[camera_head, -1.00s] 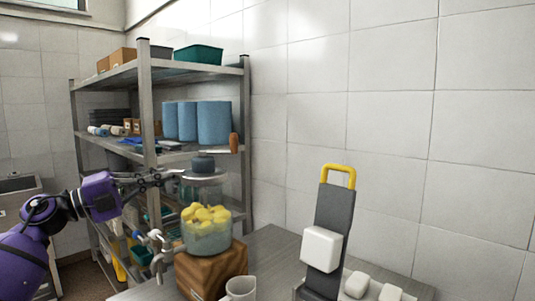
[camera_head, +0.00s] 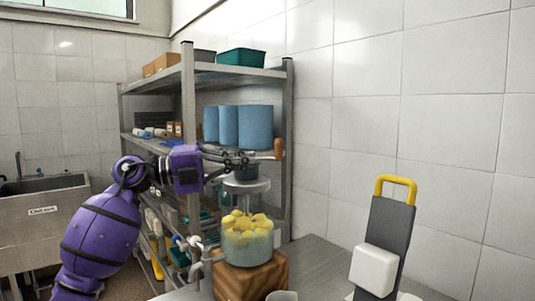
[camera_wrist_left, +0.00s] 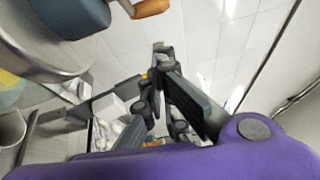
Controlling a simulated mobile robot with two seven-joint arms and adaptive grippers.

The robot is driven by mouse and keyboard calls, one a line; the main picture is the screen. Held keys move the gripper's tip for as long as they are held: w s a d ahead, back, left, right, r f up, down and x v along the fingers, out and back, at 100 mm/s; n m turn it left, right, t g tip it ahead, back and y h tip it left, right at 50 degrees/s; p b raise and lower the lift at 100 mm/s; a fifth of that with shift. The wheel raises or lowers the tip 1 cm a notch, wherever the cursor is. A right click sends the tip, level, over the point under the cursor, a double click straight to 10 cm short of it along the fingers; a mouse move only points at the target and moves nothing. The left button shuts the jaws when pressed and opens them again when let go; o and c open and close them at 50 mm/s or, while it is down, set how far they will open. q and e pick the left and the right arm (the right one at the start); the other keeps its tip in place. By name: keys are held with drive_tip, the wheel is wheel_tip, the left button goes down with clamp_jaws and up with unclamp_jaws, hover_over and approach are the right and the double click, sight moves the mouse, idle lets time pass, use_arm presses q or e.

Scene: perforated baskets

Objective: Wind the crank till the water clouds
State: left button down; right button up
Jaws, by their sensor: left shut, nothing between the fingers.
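A clear glass jar (camera_head: 250,247) holds yellow chunks (camera_head: 246,224) in cloudy-looking liquid and stands on a wooden block (camera_head: 262,278). A metal tap (camera_head: 207,258) is at its left. On its lid is a dark blue-grey hub (camera_head: 246,172), with a crank arm reaching right to an upright wooden handle (camera_head: 278,147). My left gripper (camera_head: 252,159) is shut and empty, at the hub and left of the handle in the head view. In the left wrist view the gripper (camera_wrist_left: 159,48) shows closed fingers, apart from the wooden handle (camera_wrist_left: 152,8); the hub (camera_wrist_left: 72,14) is at upper left.
A metal shelf (camera_head: 188,110) with blue rolls (camera_head: 256,127) and bins stands behind the jar. A grey stand with a yellow handle (camera_head: 397,185) and white block (camera_head: 373,270) is at right. A mug (camera_head: 282,296) is in front. A sink (camera_head: 45,205) is at left.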

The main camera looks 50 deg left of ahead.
use_arm(q)
drive_tip(key=w, duration=0.6)
drive_tip(key=shift+d+r+p, duration=0.2)
drive_tip(key=shift+r+p, duration=0.15)
drive_tip(key=shift+p, duration=0.05)
use_arm(e)
drive_tip(key=shift+s+a+r, duration=0.1)
drive_tip(key=shift+s+r, duration=0.05)
drive_tip(key=shift+r, duration=0.2)
use_arm(q)
drive_tip(key=shift+w+a, duration=0.1)
drive_tip(key=shift+w, duration=0.05)
use_arm(e)
drive_tip(key=shift+r, duration=0.15)
